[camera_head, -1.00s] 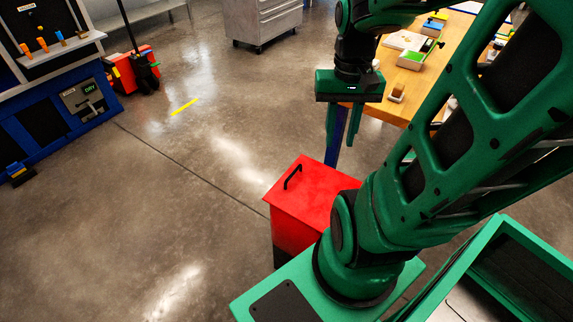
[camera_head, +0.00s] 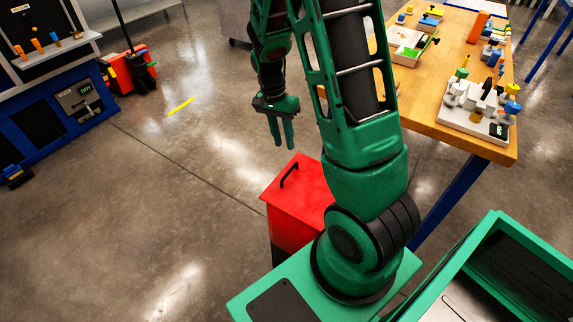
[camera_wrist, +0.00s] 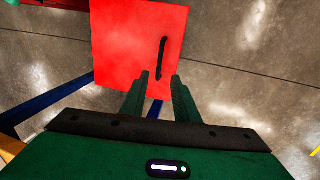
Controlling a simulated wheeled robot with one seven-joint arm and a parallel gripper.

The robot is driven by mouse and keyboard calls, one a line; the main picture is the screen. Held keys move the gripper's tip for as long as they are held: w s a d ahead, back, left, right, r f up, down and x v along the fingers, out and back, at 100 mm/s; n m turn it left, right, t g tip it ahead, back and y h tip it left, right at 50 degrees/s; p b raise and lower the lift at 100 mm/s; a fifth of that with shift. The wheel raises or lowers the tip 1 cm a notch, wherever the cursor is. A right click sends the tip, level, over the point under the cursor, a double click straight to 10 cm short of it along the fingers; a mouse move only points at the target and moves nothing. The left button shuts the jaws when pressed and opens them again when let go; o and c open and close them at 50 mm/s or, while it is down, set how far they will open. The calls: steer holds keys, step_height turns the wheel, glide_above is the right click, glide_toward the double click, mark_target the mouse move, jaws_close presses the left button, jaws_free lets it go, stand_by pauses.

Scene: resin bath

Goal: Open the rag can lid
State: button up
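The red rag can (camera_head: 285,225) stands on the floor beside my base with its flat red lid (camera_head: 302,190) closed. A black bar handle (camera_head: 289,175) is on the lid, near its left edge in the head view. In the wrist view the lid (camera_wrist: 125,40) is seen from above and the handle (camera_wrist: 163,58) lies just beyond the fingertips. My gripper (camera_head: 282,146) points down above and behind the can, apart from the handle. In the wrist view my gripper (camera_wrist: 160,76) has its two fingers spread with nothing between them.
A wooden table (camera_head: 440,100) with trays and small fixtures stands at the right, its blue leg (camera_head: 447,203) near the can. A blue bench (camera_head: 60,125) is at the far left. The floor (camera_head: 180,200) left of the can is clear.

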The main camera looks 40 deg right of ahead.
mark_target(290, 170)
steer(key=f, duration=0.3)
steer(key=s+f, duration=0.1)
steer(key=f, duration=0.3)
steer(key=s+f, duration=0.1)
steer(key=f, duration=0.2)
steer(key=shift+d+f, duration=0.3)
steer(key=shift+d, duration=0.05)
steer(key=shift+c, duration=0.4)
jaws_close()
